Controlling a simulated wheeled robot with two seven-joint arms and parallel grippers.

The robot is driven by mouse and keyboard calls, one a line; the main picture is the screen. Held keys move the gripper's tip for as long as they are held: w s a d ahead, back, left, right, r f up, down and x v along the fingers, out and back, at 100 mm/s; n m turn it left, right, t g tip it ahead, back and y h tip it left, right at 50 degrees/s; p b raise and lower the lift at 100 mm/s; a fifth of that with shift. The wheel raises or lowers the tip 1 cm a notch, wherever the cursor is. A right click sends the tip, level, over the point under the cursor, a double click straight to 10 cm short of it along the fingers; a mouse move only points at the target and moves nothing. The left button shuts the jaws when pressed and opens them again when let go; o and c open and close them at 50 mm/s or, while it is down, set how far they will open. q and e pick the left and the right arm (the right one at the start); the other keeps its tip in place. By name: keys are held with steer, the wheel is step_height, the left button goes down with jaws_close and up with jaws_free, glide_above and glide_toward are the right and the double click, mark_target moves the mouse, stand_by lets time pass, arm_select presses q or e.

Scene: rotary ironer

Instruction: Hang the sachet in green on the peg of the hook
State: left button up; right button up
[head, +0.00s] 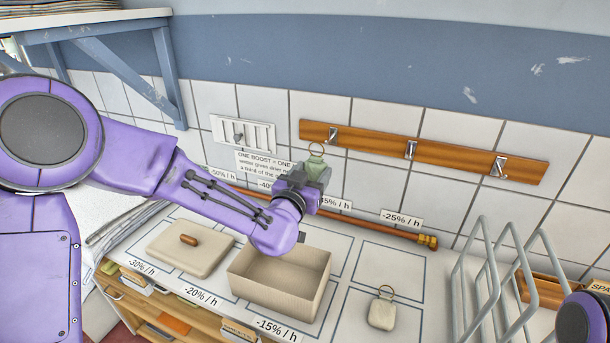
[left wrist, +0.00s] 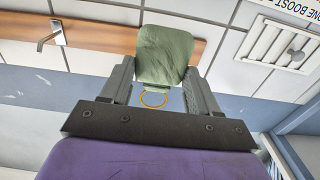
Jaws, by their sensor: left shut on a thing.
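The green sachet (head: 317,171) is upright in my left gripper (head: 304,183), with its thin ring (head: 316,149) standing up above it. In the left wrist view the green sachet (left wrist: 164,55) sits between the two fingers (left wrist: 160,80), and its ring (left wrist: 153,99) hangs clear toward the palm side. A wooden rail (head: 425,152) on the wall carries three metal hooks. The leftmost hook (head: 333,134) is just right of and above the ring in the head view; the ring looks apart from it. One hook (left wrist: 50,36) shows in the left wrist view. My right gripper is out of view.
A cream sachet (head: 382,313) with a ring lies on the marked counter. An open beige box (head: 318,287) and its lid (head: 190,250) stand to its left. A copper pipe (head: 390,229) runs along the wall. A grey wire rack (head: 500,285) stands at right.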

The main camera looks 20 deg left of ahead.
arm_select(q)
steer(key=w, duration=0.2)
steer(key=w+f, duration=0.1)
steer(key=shift+w+d+f, duration=0.1)
steer(key=shift+w+d, duration=0.2)
steer(key=shift+w, duration=0.1)
steer(key=shift+w+a+f, duration=0.1)
steer(key=shift+w, duration=0.2)
steer(key=w, duration=0.2)
steer(key=w+f+b, duration=0.1)
steer(key=w, duration=0.2)
steer(key=shift+w+f, duration=0.2)
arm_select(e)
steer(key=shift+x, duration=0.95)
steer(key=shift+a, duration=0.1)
arm_select(q)
steer(key=o, duration=1.1)
